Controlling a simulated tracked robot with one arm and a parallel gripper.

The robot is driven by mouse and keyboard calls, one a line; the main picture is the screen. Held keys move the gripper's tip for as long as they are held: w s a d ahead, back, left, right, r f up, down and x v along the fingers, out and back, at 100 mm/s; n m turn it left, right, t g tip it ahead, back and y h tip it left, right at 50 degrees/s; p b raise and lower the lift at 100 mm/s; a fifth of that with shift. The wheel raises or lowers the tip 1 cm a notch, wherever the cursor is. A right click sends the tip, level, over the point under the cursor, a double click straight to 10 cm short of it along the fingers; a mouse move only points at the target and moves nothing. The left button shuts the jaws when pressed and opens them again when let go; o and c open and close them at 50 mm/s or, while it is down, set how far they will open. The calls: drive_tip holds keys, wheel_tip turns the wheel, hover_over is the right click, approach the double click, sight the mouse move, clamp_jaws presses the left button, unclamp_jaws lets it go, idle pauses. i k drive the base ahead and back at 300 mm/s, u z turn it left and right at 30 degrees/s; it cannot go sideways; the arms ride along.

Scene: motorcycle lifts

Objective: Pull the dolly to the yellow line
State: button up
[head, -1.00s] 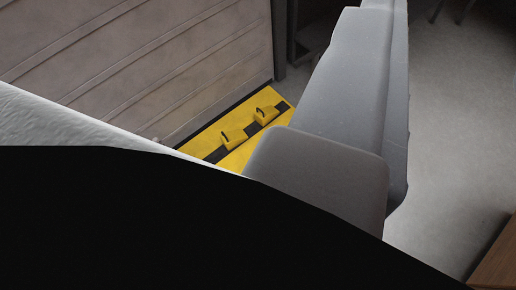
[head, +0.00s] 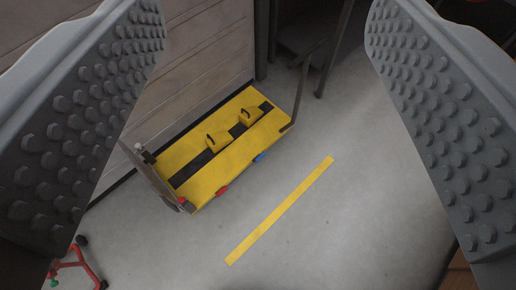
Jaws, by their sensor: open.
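The yellow dolly (head: 224,171) stands on the grey floor along the wooden wall, left of centre. It has a dark stripe down its deck, and two yellow blocks with dark handles (head: 219,141) sit on it. A dark upright bar rises at its far right end, and another upright shows at its near left end. The yellow line (head: 280,211) lies on the floor to the right of the dolly, apart from it. My gripper (head: 265,105) is open, with its two studded grey fingers wide apart at the left and right of the view. Nothing is between them at close range.
A plank wall (head: 195,60) stands behind the dolly. A red frame with dark wheels (head: 75,265) is at the lower left. Dark furniture legs (head: 335,50) stand at the top. The floor around and right of the line is clear.

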sight(189, 168)
drive_tip(key=z, duration=0.6)
drive_tip(key=k, duration=0.75)
drive_tip(key=z, duration=0.9)
drive_tip(key=k, duration=0.6)
drive_tip(key=z, duration=0.4)
drive_tip(key=i, duration=1.05)
drive_tip(key=u, duration=0.6)
drive_tip(key=i, duration=1.3)
drive_tip(key=u, duration=1.1)
drive_tip(key=i, duration=1.15)
drive_tip(key=u, duration=0.5)
